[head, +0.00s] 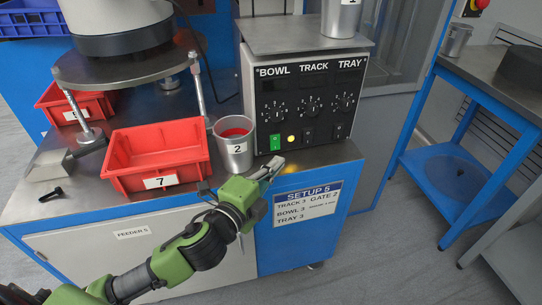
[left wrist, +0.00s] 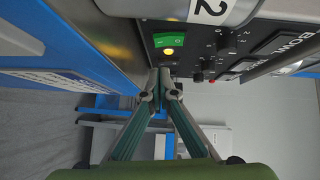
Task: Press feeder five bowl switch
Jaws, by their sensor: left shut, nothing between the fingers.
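The feeder five control box (head: 305,100) stands on the bench with BOWL, TRACK and TRAY columns, each with a dial. The green bowl switch (head: 275,142) is at the lower left of its panel, with a glowing yellow lamp (head: 291,139) beside it. In the left wrist view the green switch (left wrist: 168,40) and lamp (left wrist: 169,52) show just beyond the fingertips. My left gripper (head: 275,164) is shut and empty, in front of and below the switch, seemingly apart from it. In the left wrist view its fingertips (left wrist: 159,75) meet. My right gripper is not in view.
A metal cup marked 2 (head: 234,152) stands left of the box, near my left arm. A red bin marked 7 (head: 158,155) is farther left. The SETUP 5 label (head: 307,201) is on the bench front. Black switches (head: 308,135) sit right of the lamp.

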